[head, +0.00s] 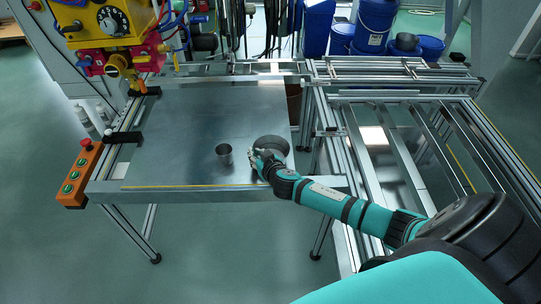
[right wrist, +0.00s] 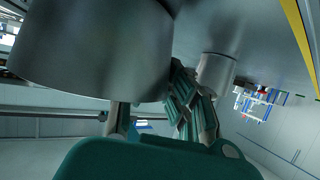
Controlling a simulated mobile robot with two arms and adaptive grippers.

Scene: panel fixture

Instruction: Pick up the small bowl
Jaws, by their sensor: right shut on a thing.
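The bowl (head: 272,143), a dark grey metal vessel, is at the right front of the metal panel. It fills the upper left of the right wrist view (right wrist: 85,50). My right gripper (head: 259,157) is at the bowl's near left side. Its fingers (right wrist: 155,108) are shut on the bowl's wall. I cannot tell whether the bowl touches the panel or is slightly raised. A narrower metal cup (head: 224,155) stands upright just left of the bowl, apart from it, and also shows in the right wrist view (right wrist: 216,73). My left gripper is not in view.
The flat metal panel (head: 180,130) is mostly clear on its left. An orange button box (head: 80,174) is at its left edge, and a yellow and red machine (head: 112,30) hangs at the back left. An open rail frame (head: 350,170) lies to the right. Blue buckets (head: 375,22) stand behind.

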